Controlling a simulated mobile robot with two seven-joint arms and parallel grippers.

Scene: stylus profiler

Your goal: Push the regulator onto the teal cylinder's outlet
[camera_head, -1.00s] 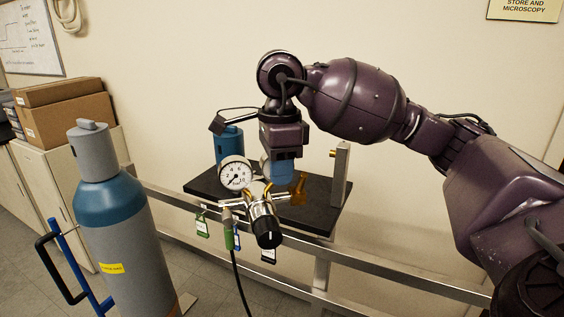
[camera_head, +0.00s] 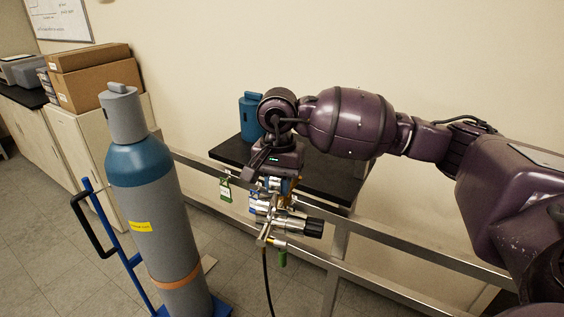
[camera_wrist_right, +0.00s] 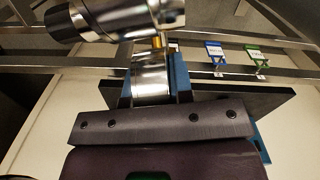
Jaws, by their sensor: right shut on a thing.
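My right gripper (camera_head: 274,184) points down and is shut on the metal regulator (camera_head: 280,216), in front of the black shelf. The regulator's black knob (camera_head: 314,227) points right, a dark hose hangs below, and its gauge face is turned out of sight. In the right wrist view, the chrome regulator (camera_wrist_right: 152,78) sits between the jaws. A tall grey gas cylinder with a teal shoulder (camera_head: 140,165) and grey cap (camera_head: 122,112) stands upright at left, apart from the regulator. I cannot make out an outlet on it. My left gripper is out of view.
A metal rail (camera_head: 405,256) runs across the front of the black shelf (camera_head: 228,153). A teal canister-like object (camera_head: 251,115) stands at the shelf's back left. Tags (camera_head: 225,190) hang at the rail. A blue cart (camera_head: 98,210) with a black handle adjoins the cylinder.

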